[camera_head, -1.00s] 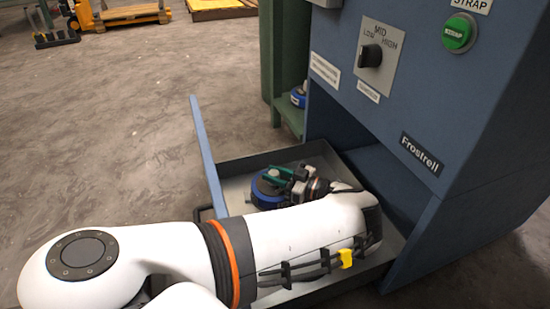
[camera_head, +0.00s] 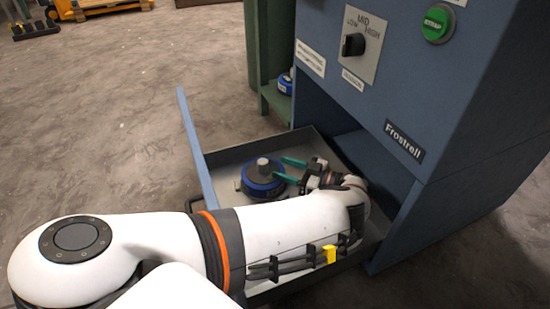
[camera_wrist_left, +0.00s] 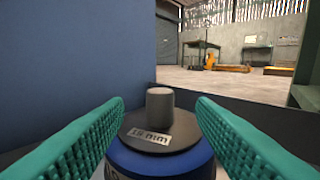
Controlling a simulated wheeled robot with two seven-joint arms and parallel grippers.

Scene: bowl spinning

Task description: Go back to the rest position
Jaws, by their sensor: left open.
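My left gripper (camera_head: 291,169) is open, with green fingers. It is just right of a blue and dark round piece with a grey knob (camera_head: 263,177), which stands in the open drawer (camera_head: 222,157) of the blue machine. In the left wrist view the same piece (camera_wrist_left: 160,135) shows a label that seems to read "19 mm". It stands ahead of the two spread fingertips (camera_wrist_left: 160,100), with nothing gripped. My left arm reaches over the drawer's near side and hides part of it. My right gripper is not in view.
The blue machine (camera_head: 440,120) rises close to the right of my arm, with a knob (camera_head: 354,44) and a green button (camera_head: 437,23). The drawer's blue front (camera_head: 195,150) stands left of the piece. Another blue piece (camera_head: 286,83) sits on a green stand behind. Open floor lies left.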

